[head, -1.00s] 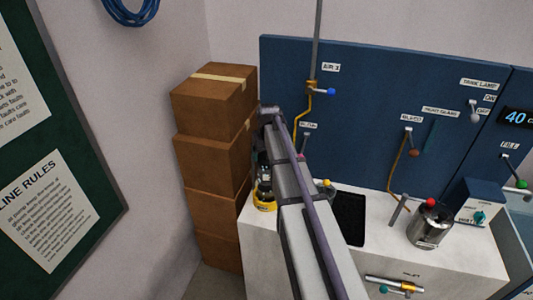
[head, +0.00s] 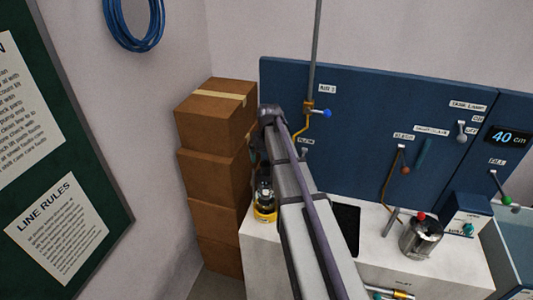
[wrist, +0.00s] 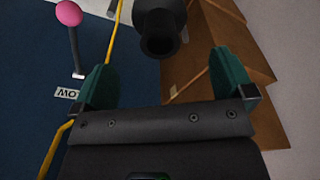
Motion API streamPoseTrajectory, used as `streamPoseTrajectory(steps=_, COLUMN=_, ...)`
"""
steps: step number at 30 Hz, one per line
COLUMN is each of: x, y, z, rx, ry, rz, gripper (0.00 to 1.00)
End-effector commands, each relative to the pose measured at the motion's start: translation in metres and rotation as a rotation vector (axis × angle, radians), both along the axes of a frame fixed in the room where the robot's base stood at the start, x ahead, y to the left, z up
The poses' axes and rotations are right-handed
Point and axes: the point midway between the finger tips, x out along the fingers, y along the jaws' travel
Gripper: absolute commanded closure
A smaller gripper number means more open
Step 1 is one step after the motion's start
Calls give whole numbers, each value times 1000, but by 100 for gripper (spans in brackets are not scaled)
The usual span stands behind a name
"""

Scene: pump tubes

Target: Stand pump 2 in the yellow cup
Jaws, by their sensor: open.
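The yellow cup (head: 265,215) sits at the left end of the white counter in the head view. A dark and clear upright pump (head: 264,194) stands in it; I cannot read its number. My arm partly covers this area. My gripper (wrist: 166,80) is open in the wrist view, its two green fingers wide apart. A dark, round-ended cylinder (wrist: 160,32) shows beyond the fingers, apart from both; I cannot tell what it is. In the head view the gripper is a dark shape above the cup, mostly hidden by my arm.
Stacked cardboard boxes (head: 213,118) stand left of the counter. A blue panel (head: 360,115) with valves and levers stands behind it. A pink-knobbed lever (wrist: 69,14) shows in the wrist view. A black mat (head: 346,228) and a steel canister (head: 421,238) are to the right.

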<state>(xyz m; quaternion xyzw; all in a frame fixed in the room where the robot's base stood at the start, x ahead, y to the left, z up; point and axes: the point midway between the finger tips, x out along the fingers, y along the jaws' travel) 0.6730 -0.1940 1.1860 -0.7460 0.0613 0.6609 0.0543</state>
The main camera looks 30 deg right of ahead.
Motion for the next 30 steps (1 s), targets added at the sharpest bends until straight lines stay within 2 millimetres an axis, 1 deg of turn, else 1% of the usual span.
streamPoseTrajectory(steps=1, x=-2, y=0, z=26, rx=0, ry=0, rz=0, gripper=0)
streamPoseTrajectory(steps=3, x=-3, y=1, z=36, rx=0, ry=0, rz=0, gripper=0)
streamPoseTrajectory(steps=6, x=-4, y=1, z=41, rx=0, ry=0, rz=0, gripper=0)
streamPoseTrajectory(steps=9, x=-6, y=2, z=39, rx=0, ry=0, rz=1, gripper=0)
streamPoseTrajectory(steps=11, x=-14, y=13, z=38, rx=2, ry=5, rz=9, gripper=0)
streamPoseTrajectory(steps=13, x=-42, y=45, z=37, rx=5, ry=17, rz=31, gripper=0)
streamPoseTrajectory(steps=14, x=-59, y=65, z=37, rx=7, ry=27, rz=45, gripper=0)
streamPoseTrajectory(steps=15, x=-86, y=92, z=37, rx=9, ry=42, rz=67, gripper=0)
streamPoseTrajectory(steps=17, x=-129, y=130, z=36, rx=11, ry=66, rz=100, gripper=0)
streamPoseTrajectory(steps=18, x=-156, y=151, z=36, rx=11, ry=80, rz=119, gripper=0)
streamPoseTrajectory(steps=21, x=-205, y=184, z=36, rx=8, ry=109, rz=153, gripper=0)
streamPoseTrajectory(steps=22, x=-213, y=189, z=36, rx=9, ry=114, rz=159, gripper=0)
streamPoseTrajectory(steps=24, x=-219, y=194, z=36, rx=8, ry=121, rz=164, gripper=0)
streamPoseTrajectory(steps=30, x=-216, y=194, z=36, rx=8, ry=122, rz=162, gripper=0)
